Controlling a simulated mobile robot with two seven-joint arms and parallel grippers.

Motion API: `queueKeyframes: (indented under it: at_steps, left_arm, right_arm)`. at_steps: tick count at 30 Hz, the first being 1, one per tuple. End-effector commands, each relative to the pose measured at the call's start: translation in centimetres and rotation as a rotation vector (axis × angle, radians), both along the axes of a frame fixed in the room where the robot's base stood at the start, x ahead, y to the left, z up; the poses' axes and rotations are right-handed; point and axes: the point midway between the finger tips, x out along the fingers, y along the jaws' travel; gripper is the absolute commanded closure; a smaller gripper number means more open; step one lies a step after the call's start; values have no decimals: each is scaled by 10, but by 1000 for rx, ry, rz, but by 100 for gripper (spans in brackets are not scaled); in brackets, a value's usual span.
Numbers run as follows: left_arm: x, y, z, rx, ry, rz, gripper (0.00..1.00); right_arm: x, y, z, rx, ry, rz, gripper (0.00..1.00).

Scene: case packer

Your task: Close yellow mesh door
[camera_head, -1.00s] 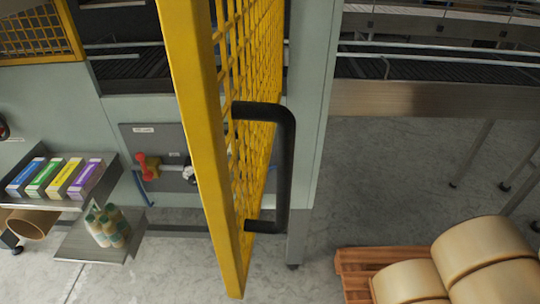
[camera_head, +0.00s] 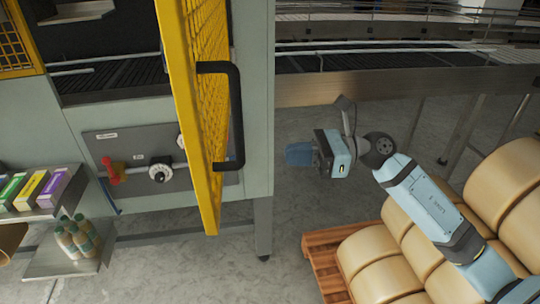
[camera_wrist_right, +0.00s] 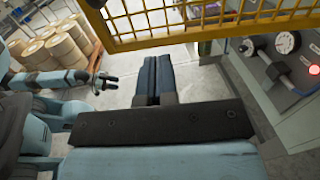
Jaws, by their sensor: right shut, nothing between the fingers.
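The yellow mesh door (camera_head: 202,110) stands open, swung out from the grey-green machine and seen nearly edge-on in the head view. Its black bar handle (camera_head: 236,115) is on the side facing right. My right gripper (camera_head: 299,154) is to the right of the handle, apart from it, with its dark blue fingers shut and empty and pointing left. In the right wrist view the shut fingers (camera_wrist_right: 153,80) show below the yellow frame and mesh (camera_wrist_right: 200,35). My left gripper (camera_wrist_right: 106,80) shows small at the left of the wrist view; its finger state is unclear.
A wooden pallet (camera_head: 318,262) with large tan rolls (camera_head: 375,262) stands at lower right, under my right arm. A panel with a red knob (camera_head: 108,170) is left of the door. A metal shelf (camera_head: 50,262) holds bottles. Grey floor lies below the conveyor.

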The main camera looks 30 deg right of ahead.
Motion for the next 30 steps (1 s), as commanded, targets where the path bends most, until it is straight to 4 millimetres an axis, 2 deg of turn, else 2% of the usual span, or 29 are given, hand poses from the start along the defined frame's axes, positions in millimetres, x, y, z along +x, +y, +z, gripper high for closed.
queueKeyframes:
  at_steps: [1,6,15,21,30]
  left_arm:
    - [1,0,8,0,-3,0,57]
    - [1,-1,23,-1,-8,0,57]
    - [-2,0,40,-1,-2,0,57]
    - [-2,0,43,1,2,0,57]
    - [-3,0,40,2,6,0,57]
  right_arm:
    - [3,9,5,5,-1,2,100]
    - [18,44,6,8,1,2,100]
    - [39,96,4,8,4,1,100]
    - [46,111,1,7,5,1,100]
    - [47,113,0,7,5,0,100]
